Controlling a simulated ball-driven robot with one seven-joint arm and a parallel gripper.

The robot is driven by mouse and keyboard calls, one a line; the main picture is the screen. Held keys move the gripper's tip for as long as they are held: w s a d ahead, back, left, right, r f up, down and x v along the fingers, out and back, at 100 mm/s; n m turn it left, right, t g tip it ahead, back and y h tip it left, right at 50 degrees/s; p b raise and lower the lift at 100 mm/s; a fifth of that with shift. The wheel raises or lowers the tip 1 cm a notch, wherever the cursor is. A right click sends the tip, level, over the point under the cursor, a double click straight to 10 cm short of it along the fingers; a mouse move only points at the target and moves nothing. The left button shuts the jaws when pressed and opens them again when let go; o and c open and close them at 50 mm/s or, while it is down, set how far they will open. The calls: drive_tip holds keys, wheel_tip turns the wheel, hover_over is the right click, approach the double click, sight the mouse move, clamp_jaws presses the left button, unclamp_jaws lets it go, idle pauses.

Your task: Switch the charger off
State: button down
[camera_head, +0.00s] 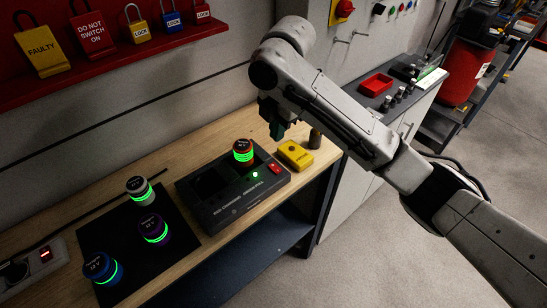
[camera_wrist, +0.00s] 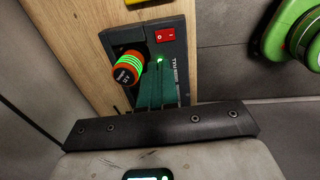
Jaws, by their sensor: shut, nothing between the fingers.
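The black charger (camera_head: 215,212) sits on the wooden bench with its green light (camera_head: 255,175) lit. Its red rocker switch (camera_head: 275,168) is at the right end; it also shows in the wrist view (camera_wrist: 171,37). An orange battery (camera_head: 243,152) with glowing green rings stands in one charger bay and leans beside my fingers in the wrist view (camera_wrist: 128,68). My gripper (camera_head: 278,131) hangs above the bench behind the charger. Its teal fingers (camera_wrist: 157,75) are shut and empty, overlapping the charger's top in the wrist view. Which way the switch is rocked is unclear.
White, purple and blue batteries (camera_head: 140,190) (camera_head: 154,230) (camera_head: 102,268) stand on a black mat at left. A power strip (camera_head: 40,265) with a red lit switch is at far left. A yellow box (camera_head: 295,154) and a dark cylinder (camera_head: 314,139) stand right of the charger.

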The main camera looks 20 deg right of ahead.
sight(273, 165)
drive_tip(key=f, duration=0.3)
drive_tip(key=f+p, duration=0.1)
drive_tip(key=f, duration=0.3)
drive_tip(key=w+f+p, duration=0.1)
drive_tip(key=f, duration=0.3)
drive_tip(key=shift+w+a+f, duration=0.1)
drive_tip(key=shift+a, duration=0.1)
